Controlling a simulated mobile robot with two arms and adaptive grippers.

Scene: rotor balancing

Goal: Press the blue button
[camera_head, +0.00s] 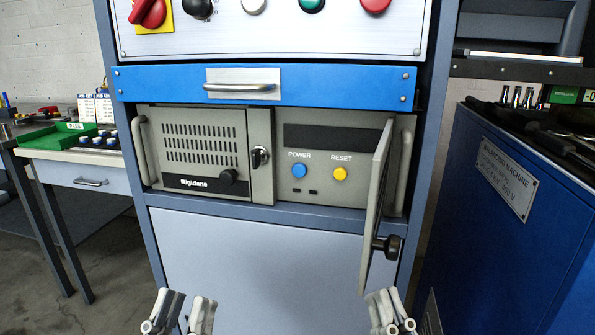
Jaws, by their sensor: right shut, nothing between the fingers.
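The blue button (299,171) sits under the word POWER on the grey front panel of the Rigidane unit (320,190). Its face is fully visible. A yellow button (340,174) marked RESET is to its right. A narrow door (374,215) with a dark knob stands swung open to the right of the buttons. My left gripper (179,312) is at the bottom edge, low in front of the cabinet, with its fingers apart and nothing between them. My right gripper (390,312) is at the bottom edge, below the open door, shut and empty. Neither touches the unit.
A blue drawer (150,84) with a metal handle is above the unit. Higher is a panel with a red switch (148,12) and several buttons. A side table (60,165) with a green tray is at left; a blue balancing machine (510,240) is at right.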

